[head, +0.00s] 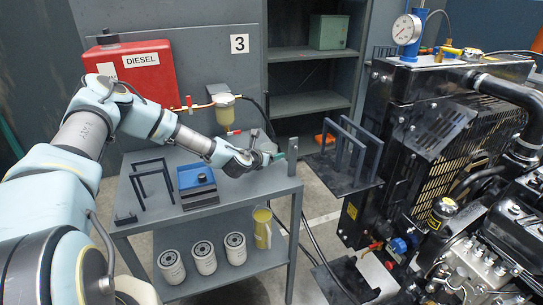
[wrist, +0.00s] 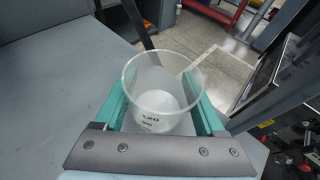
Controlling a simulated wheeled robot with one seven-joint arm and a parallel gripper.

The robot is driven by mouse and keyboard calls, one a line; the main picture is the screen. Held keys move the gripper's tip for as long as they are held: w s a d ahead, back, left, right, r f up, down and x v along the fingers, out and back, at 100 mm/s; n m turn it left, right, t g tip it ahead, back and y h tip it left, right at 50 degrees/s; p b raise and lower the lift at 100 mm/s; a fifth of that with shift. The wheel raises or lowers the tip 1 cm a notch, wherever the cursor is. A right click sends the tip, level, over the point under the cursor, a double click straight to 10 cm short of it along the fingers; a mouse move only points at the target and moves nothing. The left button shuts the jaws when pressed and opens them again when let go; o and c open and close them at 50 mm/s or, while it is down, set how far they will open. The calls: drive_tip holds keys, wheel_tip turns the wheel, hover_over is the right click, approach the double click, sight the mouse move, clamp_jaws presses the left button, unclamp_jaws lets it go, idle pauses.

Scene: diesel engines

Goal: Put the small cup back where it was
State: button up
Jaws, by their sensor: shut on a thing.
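The small cup (wrist: 158,112) is clear with dark markings on its side, and I see down into it in the wrist view. My gripper (wrist: 160,85) is shut on it, with one teal finger on each side. In the head view my gripper (head: 277,157) is at the right end of the grey bench (head: 240,190), near a short upright post. The cup cannot be made out there. Whether its base touches the bench top or hangs above it, I cannot tell.
On the bench stand a blue-topped box (head: 197,187) and black brackets (head: 152,185). White filters (head: 204,258) and a yellow jug (head: 263,228) are on the lower shelf. A black stand (head: 345,160) and the engine (head: 440,130) are to the right.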

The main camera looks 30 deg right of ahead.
drive_tip(key=shift+f, duration=0.85)
drive_tip(key=shift+f, duration=0.2)
drive_tip(key=o, duration=1.5)
drive_tip(key=shift+r, duration=0.15)
drive_tip(key=shift+r, duration=0.1)
drive_tip(key=b+v, duration=0.3)
drive_tip(key=v, duration=0.9)
drive_tip(key=shift+s+b, duration=0.1)
drive_tip(key=shift+b, duration=0.2)
